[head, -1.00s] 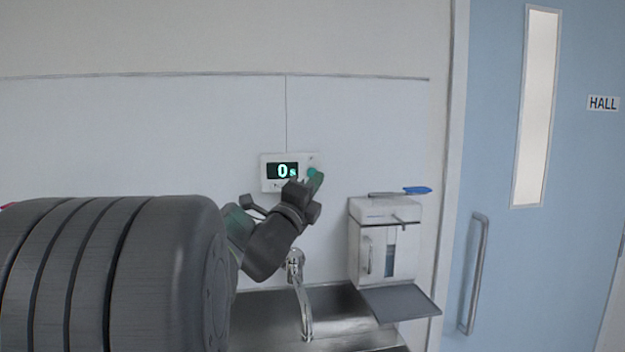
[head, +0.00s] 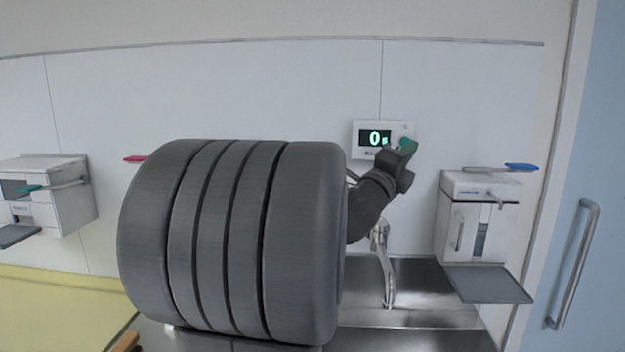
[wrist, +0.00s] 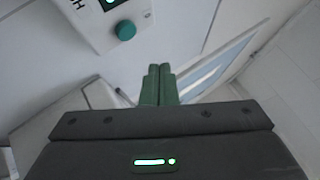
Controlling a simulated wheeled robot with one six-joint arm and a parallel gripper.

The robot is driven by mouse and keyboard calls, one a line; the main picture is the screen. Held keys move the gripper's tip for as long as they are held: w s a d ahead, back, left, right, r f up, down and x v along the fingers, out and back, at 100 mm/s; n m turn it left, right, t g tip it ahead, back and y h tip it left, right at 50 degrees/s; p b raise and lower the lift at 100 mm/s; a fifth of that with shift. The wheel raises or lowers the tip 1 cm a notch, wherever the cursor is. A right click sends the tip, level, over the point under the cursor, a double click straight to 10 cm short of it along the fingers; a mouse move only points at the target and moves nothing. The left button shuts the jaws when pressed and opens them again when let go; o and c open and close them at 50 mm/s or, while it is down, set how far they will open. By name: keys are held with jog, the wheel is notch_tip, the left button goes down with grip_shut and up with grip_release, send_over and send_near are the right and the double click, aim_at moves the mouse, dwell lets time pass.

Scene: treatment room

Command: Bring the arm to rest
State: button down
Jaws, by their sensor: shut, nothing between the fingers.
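My gripper (head: 408,147) is up in front of the wall timer, at its right side, in the head view. In the wrist view my gripper's green fingers (wrist: 158,84) are together with nothing between them. The white wall timer (head: 363,153) has a dark display reading 0 s. Its round green button (wrist: 125,30) shows in the wrist view, up and left of the fingertips and apart from them in the picture. My dark arm covers the middle of the head view and hides part of the wall and counter.
A steel sink counter with a tap (head: 384,270) lies below the timer. A white dispenser (head: 478,218) with a blue lever and a tray hangs at right. Another dispenser (head: 62,205) with a green lever hangs at left. A blue door (head: 598,200) stands far right.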

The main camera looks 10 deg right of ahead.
jog(key=p, duration=0.1)
jog(key=w+p, duration=0.1)
jog(key=shift+d+r+p, duration=0.15)
jog(key=shift+r+p, duration=0.1)
jog(key=shift+p, duration=0.15)
jog(key=shift+p, duration=0.85)
jog(key=s+a+b, duration=0.1)
jog(key=s+b, duration=0.1)
jog(key=s, duration=0.4)
jog(key=shift+a+f+b, duration=0.25)
jog(key=shift+b, duration=0.1)
jog(key=shift+w, duration=0.1)
